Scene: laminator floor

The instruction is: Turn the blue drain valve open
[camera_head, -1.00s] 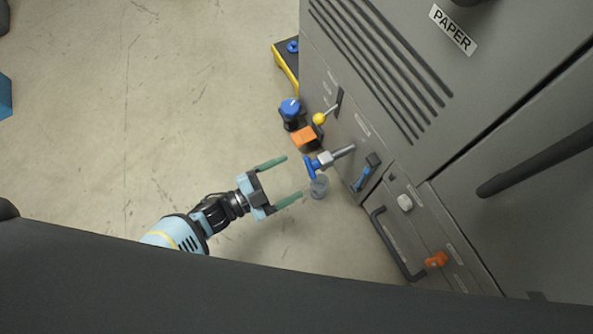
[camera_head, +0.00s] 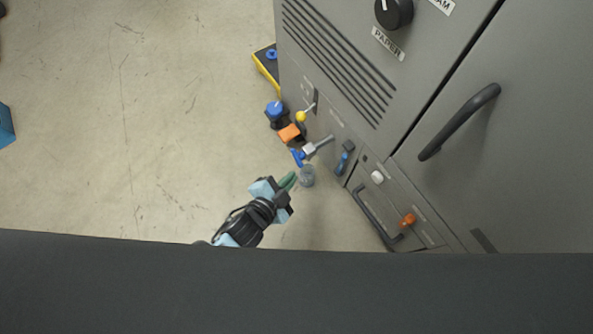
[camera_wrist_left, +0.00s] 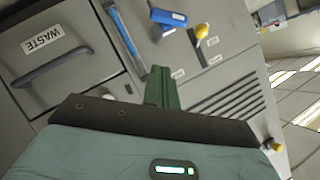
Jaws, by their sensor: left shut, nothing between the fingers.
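The blue drain valve is a short blue bar handle (camera_head: 297,158) on a metal pipe stub that sticks out of the grey machine's lower front. In the left wrist view a blue handle (camera_wrist_left: 168,18), seemingly the same one, is near the top edge. My left gripper (camera_head: 288,181) is shut and empty, its green fingers together. Its tips lie just below and left of the handle in the head view and look apart from it. In the left wrist view the closed fingers (camera_wrist_left: 160,88) point at the machine front. My right gripper is out of view.
A blue strip (camera_head: 344,160) and a drawer handle (camera_head: 374,216) are rightward.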

